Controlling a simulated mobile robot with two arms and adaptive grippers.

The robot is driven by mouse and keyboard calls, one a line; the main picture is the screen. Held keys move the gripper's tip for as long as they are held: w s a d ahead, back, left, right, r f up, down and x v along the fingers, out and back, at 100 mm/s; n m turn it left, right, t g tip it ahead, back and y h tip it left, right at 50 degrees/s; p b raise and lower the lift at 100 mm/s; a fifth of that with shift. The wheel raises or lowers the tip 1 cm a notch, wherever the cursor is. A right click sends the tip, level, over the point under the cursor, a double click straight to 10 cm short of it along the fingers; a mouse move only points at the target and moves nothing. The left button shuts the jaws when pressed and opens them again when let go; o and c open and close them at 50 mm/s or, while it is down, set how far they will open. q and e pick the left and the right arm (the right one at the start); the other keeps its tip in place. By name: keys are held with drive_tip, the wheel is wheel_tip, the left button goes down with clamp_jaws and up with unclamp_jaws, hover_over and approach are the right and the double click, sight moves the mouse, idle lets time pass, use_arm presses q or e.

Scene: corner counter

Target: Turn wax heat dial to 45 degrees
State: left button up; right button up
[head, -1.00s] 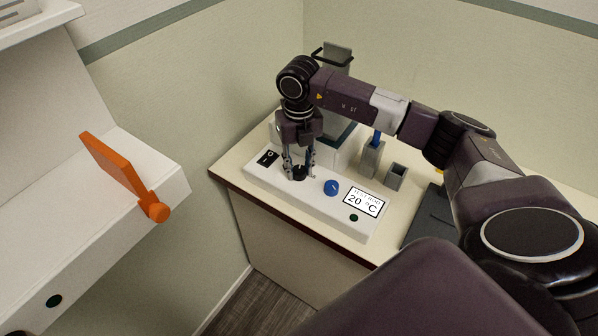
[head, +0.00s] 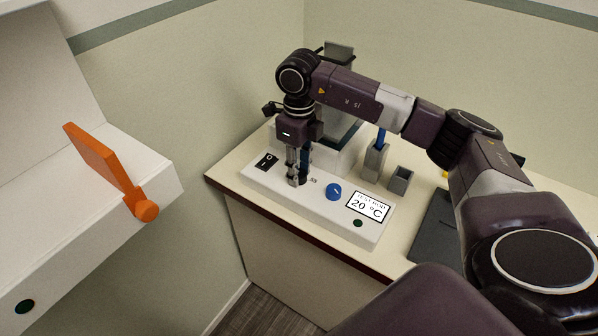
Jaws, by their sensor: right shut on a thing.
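A white control box (head: 270,186) stands on the counter with a rocker switch (head: 266,161), a blue dial (head: 334,191) and a display (head: 368,206) reading 20 °C under small text that looks like TEST ROD. My right gripper (head: 297,180) points down at the panel between the switch and the blue dial. It is shut on a small black dial there, which its fingers mostly hide. The dial's angle and most of its markings cannot be read. The blue dial is apart from the fingers. My left gripper is not in view.
A grey holder (head: 375,162) with a blue-handled tool and an empty grey cup (head: 401,180) stand behind the box. A dark flat plate (head: 432,232) lies right. An orange lever (head: 105,165) sticks out from a white unit at left.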

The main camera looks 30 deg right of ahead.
drive_tip(key=shift+r, duration=0.1)
idle(0.3)
drive_tip(key=o, duration=1.2)
drive_tip(key=shift+c, duration=0.2)
wheel_tip(320, 180, up, 12)
